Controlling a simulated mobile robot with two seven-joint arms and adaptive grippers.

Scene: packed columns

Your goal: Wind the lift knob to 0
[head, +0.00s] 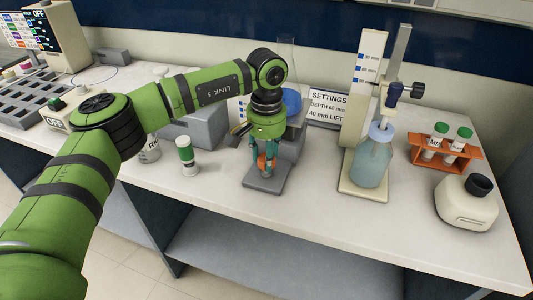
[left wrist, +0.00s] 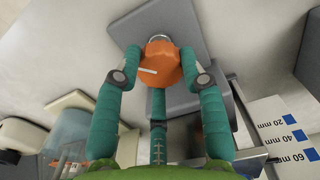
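An orange knob (left wrist: 161,66) with a white pointer line sits at a grey stand, in the middle of the left wrist view. It shows as a small orange patch (head: 262,161) in the head view, partly hidden by the fingers. My left gripper (left wrist: 160,55) points down at it, with one teal fingertip against each side of the knob. The left gripper (head: 261,172) also shows over the grey stand base (head: 270,181) in the head view. No digits can be read around the knob. My right gripper is not in view.
A settings sign (head: 327,107) reads depth 60 mm and 40 mm lift. Right of it stand a scaled post (head: 365,85), a blue-capped bottle (head: 372,160), an orange tube rack (head: 446,155) and a cream bottle (head: 466,207). A green-capped vial (head: 187,157) stands left. The front counter is clear.

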